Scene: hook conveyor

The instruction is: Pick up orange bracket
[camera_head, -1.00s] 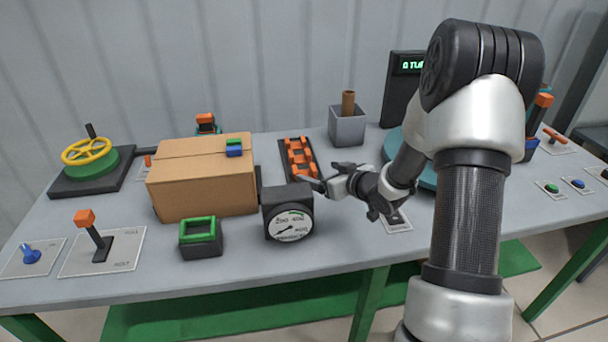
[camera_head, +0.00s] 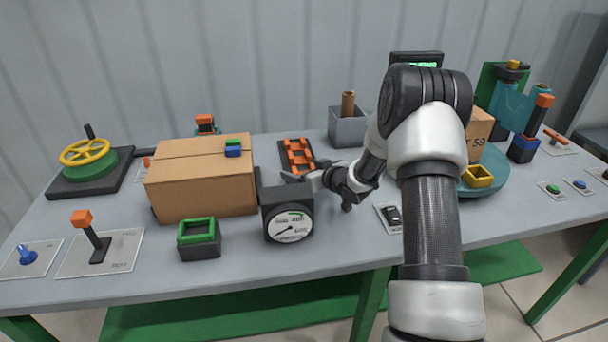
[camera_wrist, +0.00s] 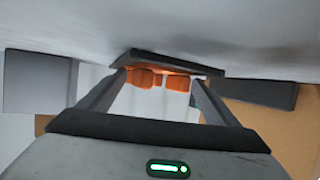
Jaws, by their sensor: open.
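Several orange brackets (camera_head: 298,152) sit in a row on a dark tray (camera_head: 285,158) near the back middle of the table. In the wrist view, the orange brackets (camera_wrist: 160,78) show ahead between my fingers, on the dark tray (camera_wrist: 185,64). My gripper (camera_head: 304,172) is at the near right end of the tray, low over the table. Its fingers (camera_wrist: 152,95) are apart with nothing held between them. I cannot tell whether a fingertip touches the tray.
A black pressure gauge (camera_head: 288,212) stands just in front of my gripper. A cardboard box (camera_head: 200,185) is to its left. A grey bin (camera_head: 346,128) with a brown stick stands behind right. A teal turntable (camera_head: 490,180) is at right.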

